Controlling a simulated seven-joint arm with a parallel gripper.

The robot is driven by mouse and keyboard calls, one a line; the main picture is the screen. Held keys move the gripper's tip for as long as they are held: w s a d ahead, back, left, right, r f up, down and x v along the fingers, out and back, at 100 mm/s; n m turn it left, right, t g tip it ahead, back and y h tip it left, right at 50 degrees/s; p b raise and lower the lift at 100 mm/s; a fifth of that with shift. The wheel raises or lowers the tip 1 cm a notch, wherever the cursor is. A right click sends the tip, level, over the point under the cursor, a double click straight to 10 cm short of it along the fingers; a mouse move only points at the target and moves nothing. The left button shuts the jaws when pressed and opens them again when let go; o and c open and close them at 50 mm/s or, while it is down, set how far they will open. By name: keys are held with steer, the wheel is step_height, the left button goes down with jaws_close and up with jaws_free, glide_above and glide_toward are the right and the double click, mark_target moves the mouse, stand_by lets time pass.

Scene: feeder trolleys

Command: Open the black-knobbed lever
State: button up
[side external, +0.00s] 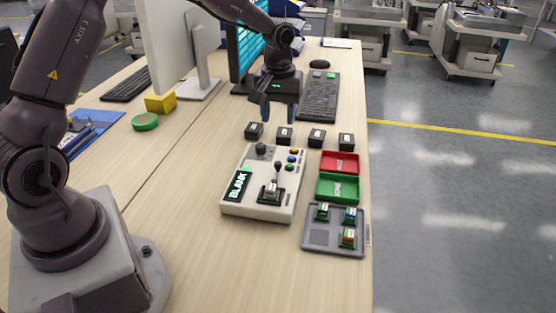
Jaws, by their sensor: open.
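A cream test box (233,205) lies on the bench, with a lit display reading "BLANK" on its left side. A small lever with a black knob (278,167) stands up from the box, just behind a silver and dark socket (270,193). Whether the lever is open or closed is too small to tell. A rounder black knob (261,149) sits at the back of the box. My gripper (279,113) is open and empty, pointing down above the bench behind the box, apart from the lever.
Several black blocks (285,136) stand in a row between my gripper and the box. Red (340,171) and green (338,199) trays and a grey tray (318,238) with small parts lie right of the box. Monitors and a keyboard (319,98) stand behind.

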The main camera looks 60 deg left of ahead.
mark_target(278, 162)
step_height(278, 162, down, 13)
stand_by(0.4)
steer(key=shift+c, duration=0.2)
jaws_close()
